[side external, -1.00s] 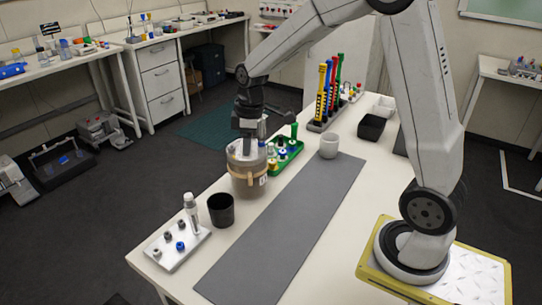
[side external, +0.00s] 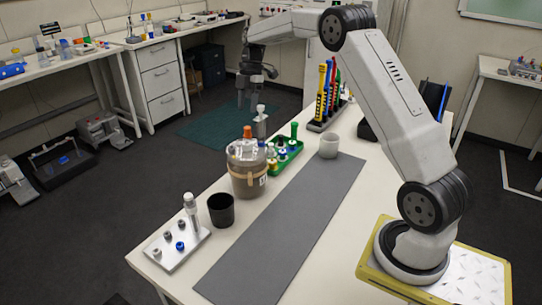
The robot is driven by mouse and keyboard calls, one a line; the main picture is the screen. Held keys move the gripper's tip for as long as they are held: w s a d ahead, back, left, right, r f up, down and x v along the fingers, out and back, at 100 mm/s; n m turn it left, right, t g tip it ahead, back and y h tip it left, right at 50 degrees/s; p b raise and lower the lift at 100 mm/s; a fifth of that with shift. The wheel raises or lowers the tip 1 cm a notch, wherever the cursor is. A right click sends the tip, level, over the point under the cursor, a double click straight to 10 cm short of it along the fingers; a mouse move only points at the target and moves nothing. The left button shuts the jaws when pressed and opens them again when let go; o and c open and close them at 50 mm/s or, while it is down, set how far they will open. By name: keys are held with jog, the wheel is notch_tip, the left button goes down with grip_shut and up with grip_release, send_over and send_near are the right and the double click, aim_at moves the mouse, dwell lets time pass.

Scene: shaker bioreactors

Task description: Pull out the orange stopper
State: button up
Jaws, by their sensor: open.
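The orange stopper (side external: 247,132) stands upright at the top of a round brownish vessel (side external: 249,184) with a tan band, on the white table. An orange patch also shows on the vessel's lid below it. I cannot tell how deep the stopper sits. My gripper (side external: 248,107) hangs in the air above the vessel, fingers pointing down. It is open and empty, with a clear gap between it and the stopper.
A silver block (side external: 260,127) with a white-topped piece stands behind the vessel. A green tray (side external: 290,153) of small parts is to its right. A black cup (side external: 221,210) and a metal plate with pegs (side external: 190,252) are in front. The grey mat (side external: 280,235) is clear.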

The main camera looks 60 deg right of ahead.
aim_at(247, 127)
jog(key=shift+d+f+n+y, duration=0.2)
jog(key=shift+d+n+y, duration=0.6)
jog(key=shift+n, duration=0.5)
jog(key=shift+x, duration=3.9)
jog(key=shift+s+d, duration=0.1)
grip_shut()
jog(key=shift+r, duration=1.5)
jog(key=shift+r, duration=1.3)
